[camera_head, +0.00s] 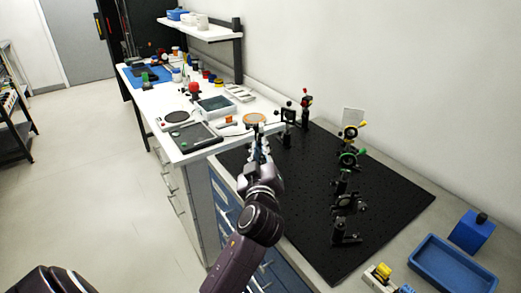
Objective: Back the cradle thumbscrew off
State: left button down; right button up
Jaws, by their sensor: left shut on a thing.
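My left gripper (258,147) is at the near left edge of the black optical breadboard (290,185). It points away from me. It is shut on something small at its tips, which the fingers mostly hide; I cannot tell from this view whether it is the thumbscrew. No cradle or thumbscrew can be made out clearly. An orange-brown disc (254,118) shows just beyond the fingertips. My right gripper is not in view.
Several dark optical mounts stand on the breadboard, one with a green knob (348,158). A white bench (185,150) with tools extends behind. The floor (110,180) at left is clear.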

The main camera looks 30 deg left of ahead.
pick_arm(q)
jog(key=c, duration=2)
grip_release()
jog(key=shift+o, duration=0.2)
jog(key=v, duration=0.7)
jog(key=shift+s, duration=0.25)
jog(key=shift+d+f, duration=0.1)
jog(key=shift+d, duration=0.05)
